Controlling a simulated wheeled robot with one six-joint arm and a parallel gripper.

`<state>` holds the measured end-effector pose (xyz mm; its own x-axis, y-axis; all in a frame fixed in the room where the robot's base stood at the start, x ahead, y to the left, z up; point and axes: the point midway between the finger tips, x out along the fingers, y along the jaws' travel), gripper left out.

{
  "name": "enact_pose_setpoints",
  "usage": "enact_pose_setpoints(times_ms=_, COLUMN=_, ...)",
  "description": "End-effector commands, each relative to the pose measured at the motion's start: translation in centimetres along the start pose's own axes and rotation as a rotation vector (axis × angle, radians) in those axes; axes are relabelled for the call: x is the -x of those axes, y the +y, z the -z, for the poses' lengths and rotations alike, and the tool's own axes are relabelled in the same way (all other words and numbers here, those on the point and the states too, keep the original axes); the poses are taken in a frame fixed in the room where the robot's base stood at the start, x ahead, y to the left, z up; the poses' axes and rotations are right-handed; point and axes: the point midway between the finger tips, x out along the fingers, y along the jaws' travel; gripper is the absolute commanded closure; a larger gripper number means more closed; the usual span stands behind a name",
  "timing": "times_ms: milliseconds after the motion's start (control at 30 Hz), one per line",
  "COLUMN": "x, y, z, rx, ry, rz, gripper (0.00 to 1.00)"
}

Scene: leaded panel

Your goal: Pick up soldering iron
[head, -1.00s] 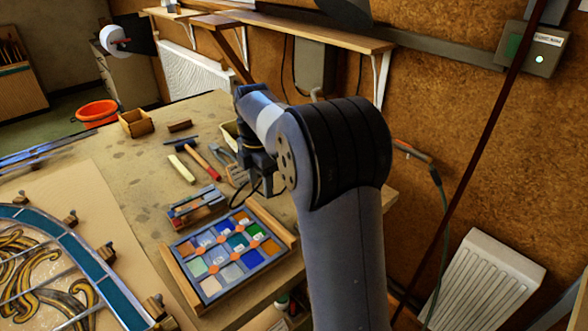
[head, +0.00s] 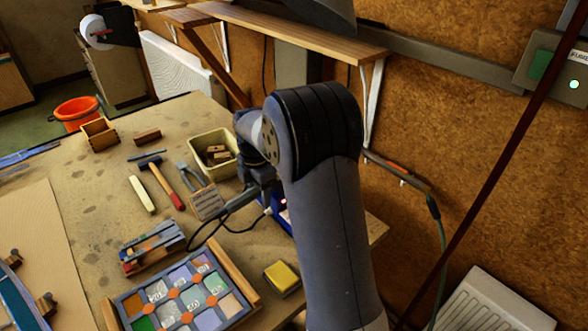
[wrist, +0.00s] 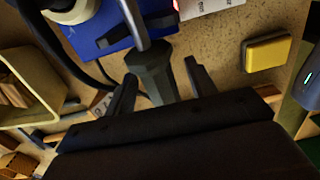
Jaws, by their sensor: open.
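What looks like the soldering iron (wrist: 153,72), with a dark grey faceted grip and a pale metal shaft, shows in the wrist view. Its grip lies between the two fingers of my gripper (wrist: 160,90). The fingers are open, with gaps beside the grip. The shaft runs up over a blue base (wrist: 90,38), and its far end is out of view. In the head view my gripper (head: 262,185) hangs over the right side of the bench, above the blue base (head: 281,212).
A yellow sponge (wrist: 267,52) in a dark tray lies right of the iron. A cream bin (wrist: 30,88) stands on the left. A black cable (head: 205,235) loops beside my gripper. The glass sample tray (head: 180,298) is in front, with tools farther back.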

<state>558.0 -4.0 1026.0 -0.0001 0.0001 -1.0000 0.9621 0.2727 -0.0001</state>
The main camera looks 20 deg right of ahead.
Motion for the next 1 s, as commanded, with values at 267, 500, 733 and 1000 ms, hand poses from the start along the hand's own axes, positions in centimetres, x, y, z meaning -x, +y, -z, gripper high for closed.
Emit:
enact_pose_setpoints(times_ms=267, x=-0.01, y=0.00, z=-0.01, rx=0.000, ry=0.000, rz=0.000, gripper=0.55)
enact_pose_setpoints(times_ms=500, x=0.01, y=0.00, z=0.00, rx=0.000, ry=0.000, rz=0.000, gripper=0.75)
enact_pose_setpoints(times_ms=733, x=0.02, y=0.00, z=0.00, rx=0.000, ry=0.000, rz=0.000, gripper=0.94)
enact_pose_setpoints(times_ms=1000, x=0.11, y=0.04, z=-0.02, rx=0.001, ry=-0.001, rz=-0.002, gripper=1.00)
